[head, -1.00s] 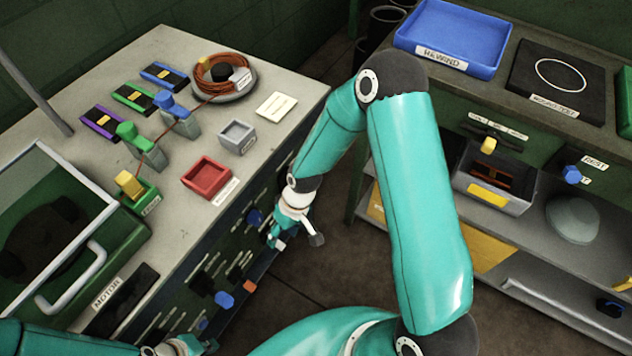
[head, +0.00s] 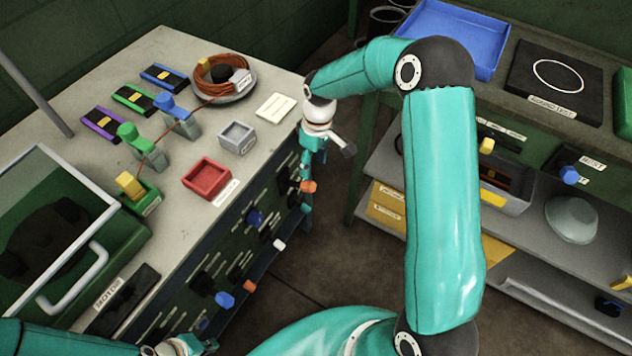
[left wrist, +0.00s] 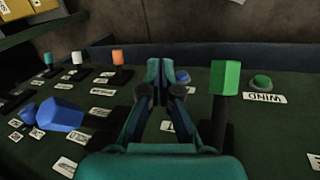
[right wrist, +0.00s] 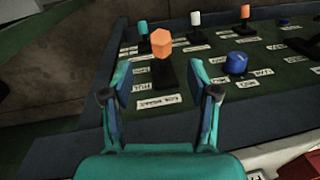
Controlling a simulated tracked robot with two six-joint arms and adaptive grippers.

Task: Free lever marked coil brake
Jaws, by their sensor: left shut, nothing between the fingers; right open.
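Levers with coloured ends stand on the front panel of the left bench; their labels are too small to read surely, so I cannot tell which says coil brake. In the right wrist view an orange-ended lever (right wrist: 161,44) stands just beyond and between the fingertips of my right gripper (right wrist: 159,80), with a label (right wrist: 157,102) at its foot. That gripper is open and empty, by the panel's far end in the head view (head: 309,160). My left gripper (left wrist: 160,72) is shut and empty, low at the near end (head: 190,346), beside a green-ended lever (left wrist: 225,78).
A green button (left wrist: 261,80) by a WIND label and a blue-ended lever (left wrist: 62,115) flank my left gripper. A blue knob (right wrist: 236,63) and teal (right wrist: 142,28) and white (right wrist: 195,19) lever ends stand near my right gripper. The bench top holds a red tray (head: 207,178).

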